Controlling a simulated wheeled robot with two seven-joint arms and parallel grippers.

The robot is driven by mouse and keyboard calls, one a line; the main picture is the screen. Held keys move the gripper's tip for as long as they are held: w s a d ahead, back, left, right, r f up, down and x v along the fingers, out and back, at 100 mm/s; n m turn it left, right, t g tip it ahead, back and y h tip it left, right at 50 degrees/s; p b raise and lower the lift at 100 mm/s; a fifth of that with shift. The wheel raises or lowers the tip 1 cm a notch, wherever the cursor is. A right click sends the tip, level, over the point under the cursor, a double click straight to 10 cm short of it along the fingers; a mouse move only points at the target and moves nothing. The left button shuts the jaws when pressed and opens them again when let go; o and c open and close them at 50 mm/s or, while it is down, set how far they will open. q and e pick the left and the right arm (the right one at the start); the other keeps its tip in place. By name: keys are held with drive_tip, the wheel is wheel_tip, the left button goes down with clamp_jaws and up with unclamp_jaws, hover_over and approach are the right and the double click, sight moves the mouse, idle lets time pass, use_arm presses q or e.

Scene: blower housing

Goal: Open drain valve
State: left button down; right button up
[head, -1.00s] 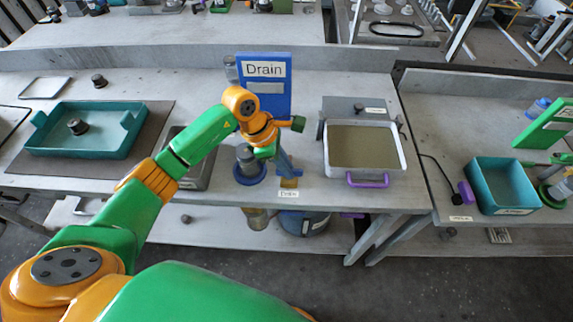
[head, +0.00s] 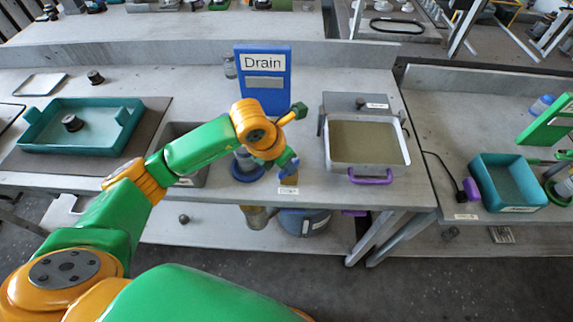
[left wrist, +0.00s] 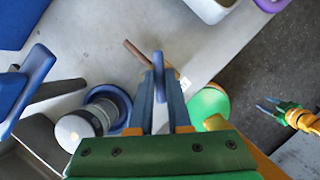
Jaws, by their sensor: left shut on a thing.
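The blue "Drain" board (head: 262,62) stands on the bench at centre. In front of it, at the bench edge, is the brass-brown drain valve (head: 288,179), above the "Drain" label. My left gripper (head: 289,165) is at the valve, its wrist hiding part of it. In the left wrist view, the fingers of my left gripper (left wrist: 161,98) are shut on the blue valve handle (left wrist: 158,70), whose upper end shows beyond them. A brown pipe (left wrist: 136,51) is just beside the handle. My right gripper (left wrist: 268,104) hangs over the floor, fingers slightly apart and empty.
A jar in a blue ring (head: 247,172) stands just left of the valve. A grey tray with a purple handle (head: 366,146) is to the right. A teal tray (head: 80,127) lies far left. A bucket (head: 305,222) is on the lower shelf.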

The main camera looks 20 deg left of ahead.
use_arm(q)
drive_tip(key=n+y+b, duration=0.1)
drive_tip(key=n, duration=0.2)
drive_tip(key=shift+d+f+b, duration=0.1)
drive_tip(key=shift+f+b, duration=0.05)
drive_tip(key=shift+b, duration=0.25)
drive_tip(key=shift+n+y+b, duration=0.7)
drive_tip(key=shift+n, duration=1)
drive_tip(key=c, duration=0.9)
unclamp_jaws()
drive_tip(key=shift+o, duration=0.2)
drive_tip(key=shift+d+r, duration=0.1)
drive_tip(key=shift+r, duration=0.1)
